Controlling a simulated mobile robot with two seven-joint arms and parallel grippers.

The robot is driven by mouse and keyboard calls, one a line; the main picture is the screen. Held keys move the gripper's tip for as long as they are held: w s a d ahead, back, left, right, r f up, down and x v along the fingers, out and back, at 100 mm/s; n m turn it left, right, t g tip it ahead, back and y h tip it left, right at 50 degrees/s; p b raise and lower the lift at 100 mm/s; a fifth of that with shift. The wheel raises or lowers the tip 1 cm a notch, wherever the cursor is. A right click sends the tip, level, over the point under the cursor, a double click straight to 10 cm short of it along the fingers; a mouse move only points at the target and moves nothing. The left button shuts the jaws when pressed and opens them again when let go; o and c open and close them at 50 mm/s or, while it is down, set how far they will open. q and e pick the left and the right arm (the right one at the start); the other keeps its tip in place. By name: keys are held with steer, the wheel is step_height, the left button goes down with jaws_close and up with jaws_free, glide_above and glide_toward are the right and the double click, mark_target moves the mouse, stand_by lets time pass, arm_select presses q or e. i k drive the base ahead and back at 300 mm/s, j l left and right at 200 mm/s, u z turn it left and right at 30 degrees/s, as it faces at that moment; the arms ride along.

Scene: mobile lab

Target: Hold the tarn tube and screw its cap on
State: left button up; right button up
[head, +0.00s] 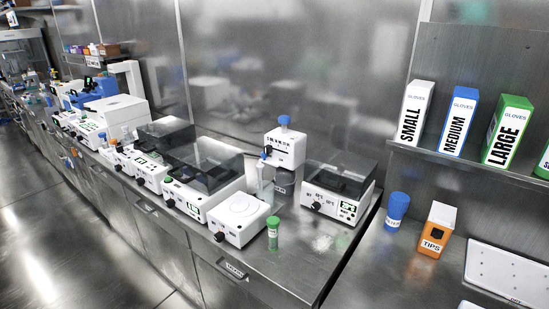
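A small tube with a green top and a pale label (273,233) stands upright near the front edge of the bench, in front of a white stirrer-like device. Its label is too small to read, so I cannot tell if it is the tarn tube. The green part at its top looks like a cap seated on it. I see no separate loose cap. Neither of my grippers is in view.
A blue container (397,206) and an orange tips box (437,229) stand on the right bench, near a white tray (506,272). White lab devices (241,217) line the bench. Glove boxes (459,121) sit on a shelf.

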mark_target(273, 232)
steer(key=z, duration=0.8)
steer(key=j+z, duration=0.2)
steer(key=z, duration=0.15)
steer(key=j+z, duration=0.45)
steer(key=z, duration=0.25)
steer(key=k+j+z, duration=0.25)
steer(key=j, duration=0.15)
steer(key=j+z, duration=0.25)
steer(key=j, duration=0.2)
steer(key=k+j, duration=0.2)
steer(key=j, duration=0.15)
steer(key=k+j, duration=0.2)
steer(key=j, duration=0.15)
